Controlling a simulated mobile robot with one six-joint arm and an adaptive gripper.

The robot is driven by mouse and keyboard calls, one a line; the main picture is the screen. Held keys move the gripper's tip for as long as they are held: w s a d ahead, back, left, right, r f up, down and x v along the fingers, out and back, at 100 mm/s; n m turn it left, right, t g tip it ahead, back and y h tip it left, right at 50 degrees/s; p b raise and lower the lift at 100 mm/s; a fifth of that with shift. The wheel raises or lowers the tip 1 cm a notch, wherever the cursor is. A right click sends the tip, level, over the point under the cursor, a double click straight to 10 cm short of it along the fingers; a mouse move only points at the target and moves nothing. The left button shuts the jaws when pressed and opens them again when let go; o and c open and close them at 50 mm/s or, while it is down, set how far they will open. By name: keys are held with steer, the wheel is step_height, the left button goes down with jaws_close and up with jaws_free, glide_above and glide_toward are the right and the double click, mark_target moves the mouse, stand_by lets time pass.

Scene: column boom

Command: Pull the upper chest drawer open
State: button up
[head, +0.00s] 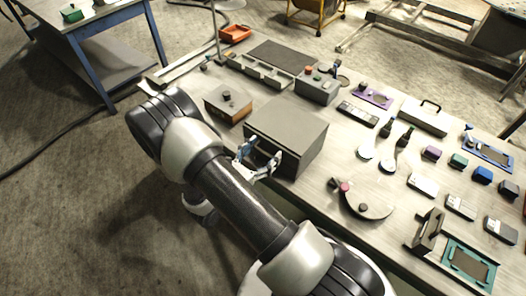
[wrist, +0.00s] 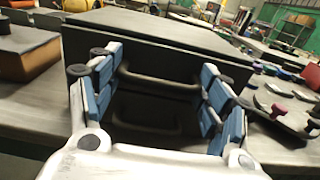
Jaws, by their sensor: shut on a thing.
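The chest (head: 290,130) is a dark grey box on the workbench, and its front faces my arm. In the wrist view its dark front (wrist: 150,103) carries two bar handles, one above the other. My gripper (head: 262,160) is at this front, with its blue-padded fingers at either end of the upper drawer handle (wrist: 160,82). It is shut on that handle. The lower handle (wrist: 148,128) is below, between the fingers and free of them. Shadow and the fingers hide much of the drawer fronts, and I cannot tell whether the upper drawer stands out at all.
A brown box with a knob (head: 228,102) stands just left of the chest. The bench (head: 318,190) is crowded further right. Open floor (head: 100,200) lies left of my arm.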

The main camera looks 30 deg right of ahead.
steer(key=v, duration=1.2)
steer(key=shift+w+r, duration=0.25)
steer(key=shift+a, duration=0.1)
